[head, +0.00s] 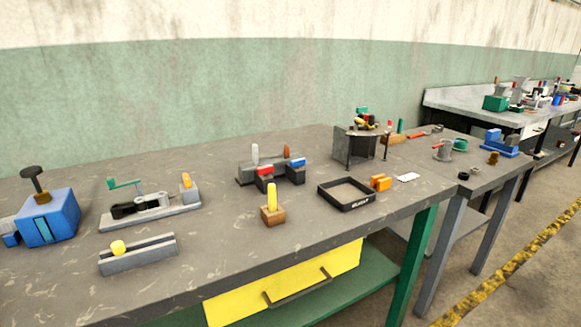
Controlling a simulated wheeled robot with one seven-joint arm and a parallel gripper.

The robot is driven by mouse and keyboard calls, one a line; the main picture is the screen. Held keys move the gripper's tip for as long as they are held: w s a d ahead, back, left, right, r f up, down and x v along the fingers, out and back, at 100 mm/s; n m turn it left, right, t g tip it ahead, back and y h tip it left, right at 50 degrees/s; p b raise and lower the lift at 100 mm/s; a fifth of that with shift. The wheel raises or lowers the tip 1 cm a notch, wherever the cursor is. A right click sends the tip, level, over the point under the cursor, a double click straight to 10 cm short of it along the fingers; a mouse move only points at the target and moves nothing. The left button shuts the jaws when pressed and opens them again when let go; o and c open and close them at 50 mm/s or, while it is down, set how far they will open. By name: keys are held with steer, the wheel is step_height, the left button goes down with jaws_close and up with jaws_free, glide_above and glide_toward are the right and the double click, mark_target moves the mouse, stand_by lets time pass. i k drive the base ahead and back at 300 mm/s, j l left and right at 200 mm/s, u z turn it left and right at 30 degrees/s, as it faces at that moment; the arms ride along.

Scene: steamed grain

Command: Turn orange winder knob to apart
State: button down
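A grey device (150,217) with a green crank handle (125,184) stands on the bench at the left. It has a dark part in its middle and an upright yellow-orange knob (186,180) at its right end. A second dark grey device (262,180) stands near the middle, with a white upright, an orange-brown upright knob (286,151), and red and blue blocks in front. I cannot tell which of these is the winder, or how either knob is turned. My gripper is not in view.
A blue box (49,218) with a dark knob stands at the far left. A grey rail (138,257), a yellow peg on a wooden block (272,208) and a black tray (346,205) stand nearer the front edge. The bench between them is clear. A yellow drawer (283,287) is below.

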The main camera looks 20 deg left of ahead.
mark_target(186, 178)
steer(key=u, duration=1.4)
steer(key=l+u, duration=0.3)
steer(key=l, duration=1.1)
